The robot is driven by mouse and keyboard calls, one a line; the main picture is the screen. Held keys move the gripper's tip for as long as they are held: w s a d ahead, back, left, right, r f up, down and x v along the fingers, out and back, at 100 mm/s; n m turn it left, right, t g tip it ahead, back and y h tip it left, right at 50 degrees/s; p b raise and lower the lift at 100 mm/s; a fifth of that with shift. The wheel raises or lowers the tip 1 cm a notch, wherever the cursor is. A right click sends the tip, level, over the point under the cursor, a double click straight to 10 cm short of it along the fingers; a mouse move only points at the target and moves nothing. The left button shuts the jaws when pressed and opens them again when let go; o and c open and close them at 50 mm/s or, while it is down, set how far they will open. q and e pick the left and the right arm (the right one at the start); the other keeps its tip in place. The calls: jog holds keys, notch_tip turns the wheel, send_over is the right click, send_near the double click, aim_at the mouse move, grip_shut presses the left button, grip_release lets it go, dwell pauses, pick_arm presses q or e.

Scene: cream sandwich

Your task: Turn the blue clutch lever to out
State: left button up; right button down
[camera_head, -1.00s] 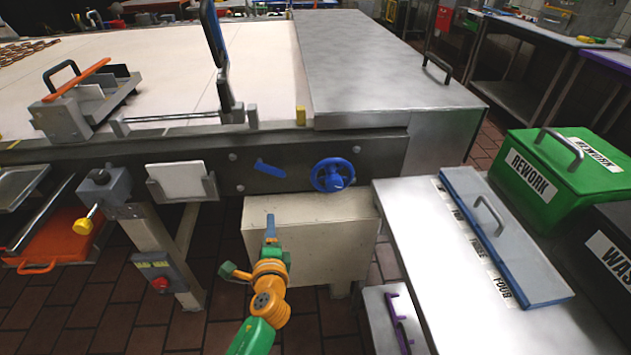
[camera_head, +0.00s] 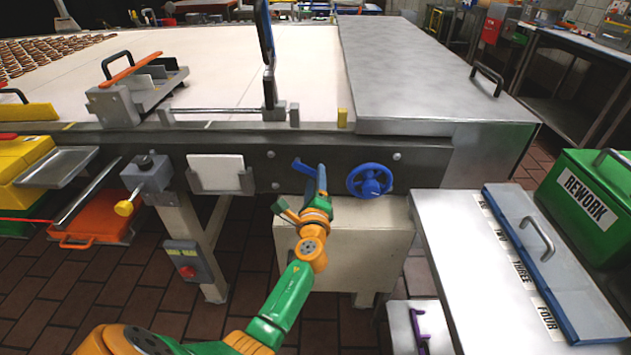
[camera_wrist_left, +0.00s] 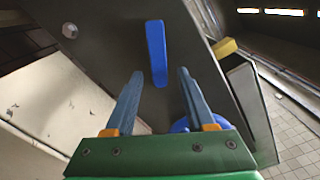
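The blue clutch lever (camera_head: 303,166) is on the dark side panel of the machine, left of the blue handwheel. In the head view it slants down to the right, and its right end is close to my left gripper's fingers. My left gripper (camera_head: 321,178) is just in front of the panel. In the left wrist view, my left gripper (camera_wrist_left: 160,77) is open, and the lower end of the lever (camera_wrist_left: 155,45) shows between its two fingertips. I cannot tell whether a finger touches it. My right gripper is not in view.
The blue handwheel (camera_head: 369,181) is close on the right of the lever. A cream box (camera_head: 345,245) stands below the panel. A steel table (camera_head: 450,235) with a blue-edged lid is on the right. A grey block with a yellow knob (camera_head: 124,208) sticks out on the left.

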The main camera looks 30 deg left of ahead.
pick_arm(q)
grip_shut()
jog(key=shift+f, duration=0.1)
dwell(1.2)
